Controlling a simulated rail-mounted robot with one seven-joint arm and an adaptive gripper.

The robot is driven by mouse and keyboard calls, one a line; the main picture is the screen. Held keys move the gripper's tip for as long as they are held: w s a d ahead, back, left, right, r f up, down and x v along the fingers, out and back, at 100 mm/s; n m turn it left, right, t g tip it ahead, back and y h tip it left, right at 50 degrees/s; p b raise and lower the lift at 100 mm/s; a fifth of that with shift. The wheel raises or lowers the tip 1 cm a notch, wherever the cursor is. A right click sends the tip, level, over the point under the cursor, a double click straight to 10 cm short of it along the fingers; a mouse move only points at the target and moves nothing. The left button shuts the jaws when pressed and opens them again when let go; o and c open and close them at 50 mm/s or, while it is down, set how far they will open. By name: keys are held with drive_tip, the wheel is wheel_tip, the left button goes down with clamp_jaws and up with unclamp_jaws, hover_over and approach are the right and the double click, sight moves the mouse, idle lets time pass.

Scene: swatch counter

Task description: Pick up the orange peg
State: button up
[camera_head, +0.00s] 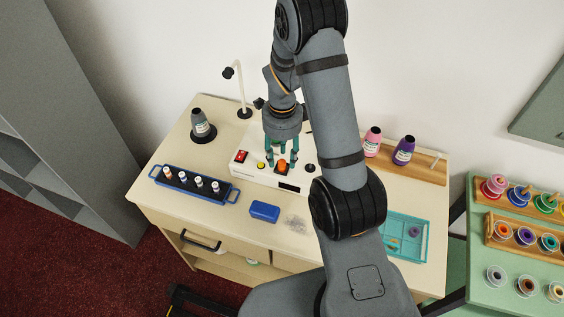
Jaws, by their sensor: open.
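A small orange piece (282,168) shows at the front of the white box (262,177), between a yellow round button and a black knob. It looks like the orange peg, but at this size I cannot tell its full shape. My gripper (280,159) points down over the box with its teal fingers spread. The fingertips are close to the orange piece, one on each side in the picture. I cannot tell whether they touch it or stand behind or above it. My arm hides part of the box's right side.
A blue rack (185,190) with several small bobbins stands to the left, with a blue block (265,212) in front. A grey bottle (201,124) and a white lamp (238,90) are behind. Pink and purple bottles (403,150) and a teal tray (419,257) are right.

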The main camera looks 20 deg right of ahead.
drive_tip(key=shift+f, duration=1)
drive_tip(key=c, duration=0.3)
drive_tip(key=c, duration=0.6)
drive_tip(key=shift+c, duration=0.2)
drive_tip(key=shift+r, duration=0.2)
drive_tip(key=shift+w+r+b, duration=0.1)
drive_tip(key=shift+r+b, duration=0.25)
drive_tip(key=shift+r, duration=0.3)
drive_tip(key=r, duration=0.1)
drive_tip(key=r+b, duration=0.1)
drive_tip(key=shift+d+r, duration=0.25)
drive_tip(key=shift+r, duration=0.05)
drive_tip(key=s+d+r+b, duration=0.2)
drive_tip(key=s+d+r, duration=0.4)
drive_tip(key=d, duration=0.3)
drive_tip(key=shift+d+r, duration=0.3)
drive_tip(key=shift+r, duration=0.1)
